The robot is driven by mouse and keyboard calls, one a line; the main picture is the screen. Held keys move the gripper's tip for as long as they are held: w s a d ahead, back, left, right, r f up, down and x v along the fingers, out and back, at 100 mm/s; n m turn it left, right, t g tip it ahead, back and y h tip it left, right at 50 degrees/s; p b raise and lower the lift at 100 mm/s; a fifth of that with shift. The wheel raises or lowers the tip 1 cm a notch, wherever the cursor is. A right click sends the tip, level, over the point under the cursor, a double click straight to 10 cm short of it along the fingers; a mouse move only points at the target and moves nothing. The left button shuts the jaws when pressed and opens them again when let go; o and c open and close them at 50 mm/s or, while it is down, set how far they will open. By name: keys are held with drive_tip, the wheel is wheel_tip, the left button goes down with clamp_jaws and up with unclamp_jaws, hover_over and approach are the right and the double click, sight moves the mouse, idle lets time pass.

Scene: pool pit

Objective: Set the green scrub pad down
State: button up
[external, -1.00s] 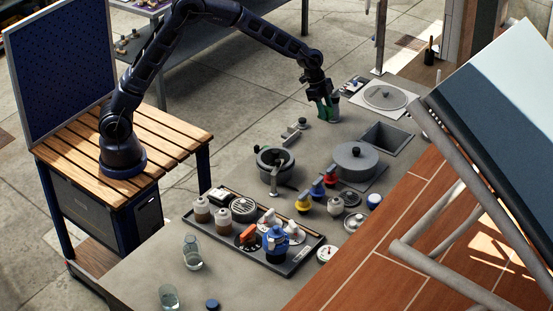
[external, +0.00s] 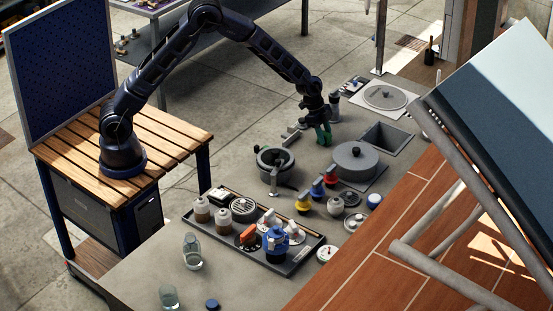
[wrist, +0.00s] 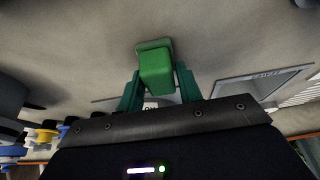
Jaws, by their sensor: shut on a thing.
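The green scrub pad (wrist: 155,68) is between the two green fingers of my gripper (wrist: 158,88) in the wrist view. My gripper is shut on it. In the external view my gripper (external: 324,134) is low over the grey counter, left of the sink, and the pad is hard to tell from the green fingers. I cannot tell whether the pad touches the counter.
A grey cylinder (external: 334,106) stands just behind. A round lid (external: 385,96) lies at the back right.

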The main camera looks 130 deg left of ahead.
drive_tip(key=o, duration=1)
drive_tip(key=v, duration=1.2)
drive_tip(key=shift+r, duration=0.1)
